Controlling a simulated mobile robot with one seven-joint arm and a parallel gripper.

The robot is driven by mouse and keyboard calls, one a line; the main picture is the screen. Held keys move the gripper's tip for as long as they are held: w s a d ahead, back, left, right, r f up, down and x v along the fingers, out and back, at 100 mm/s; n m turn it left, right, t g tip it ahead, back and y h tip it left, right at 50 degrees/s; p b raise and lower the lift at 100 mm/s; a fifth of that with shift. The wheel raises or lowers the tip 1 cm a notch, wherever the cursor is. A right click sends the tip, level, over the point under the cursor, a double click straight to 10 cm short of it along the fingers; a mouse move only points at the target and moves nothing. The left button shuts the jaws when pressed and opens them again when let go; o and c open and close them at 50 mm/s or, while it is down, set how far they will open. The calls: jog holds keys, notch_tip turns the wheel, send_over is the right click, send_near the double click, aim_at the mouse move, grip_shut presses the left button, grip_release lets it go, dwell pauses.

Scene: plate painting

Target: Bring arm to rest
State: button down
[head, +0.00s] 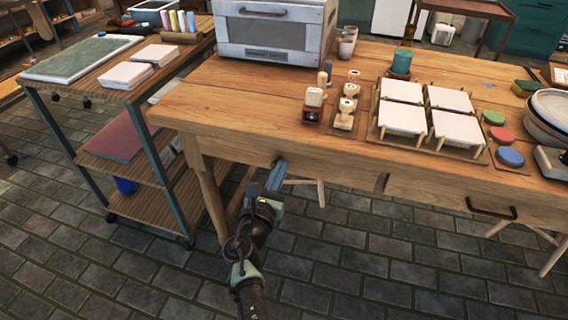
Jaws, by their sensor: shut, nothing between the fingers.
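My gripper (278,174) is at the end of my arm, in front of the wooden workbench (230,113) at its front edge, toward the left part of the bench. It is shut and holds nothing. The arm reaches up from the bottom of the picture, with the paved floor behind it. The gripper tip overlaps the bench's front face in the picture; I cannot tell whether it touches.
On the bench are a kiln-like oven (275,32), stamps (345,108), white tiles on a rack (407,119), colored pads (509,157) and bowls (552,108). A shelved cart (130,95) stands left. The floor (150,270) in front is clear.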

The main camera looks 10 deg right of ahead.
jog(key=p+v, duration=0.3)
jog(key=v, duration=0.6)
notch_tip(320, 180, up, 31)
jog(key=w+m+t+y, duration=0.1)
jog(key=m+t, duration=0.2)
jog(key=m, duration=1.7)
jog(key=s+a+r+m+t+y, duration=0.25)
jog(key=s+r, duration=0.35)
jog(key=r, duration=0.3)
jog(key=s+a+r+m+t+y, duration=0.2)
jog(key=s+r+m+t+y, duration=0.15)
jog(key=s+r, duration=0.45)
jog(key=s+a+r+m+t+y, duration=0.25)
jog(key=s+r+m, duration=0.2)
jog(key=r, duration=0.65)
notch_tip(320, 180, up, 24)
jog(key=p, duration=2.5)
jog(key=shift+d+p, duration=0.2)
jog(key=shift+p, duration=0.15)
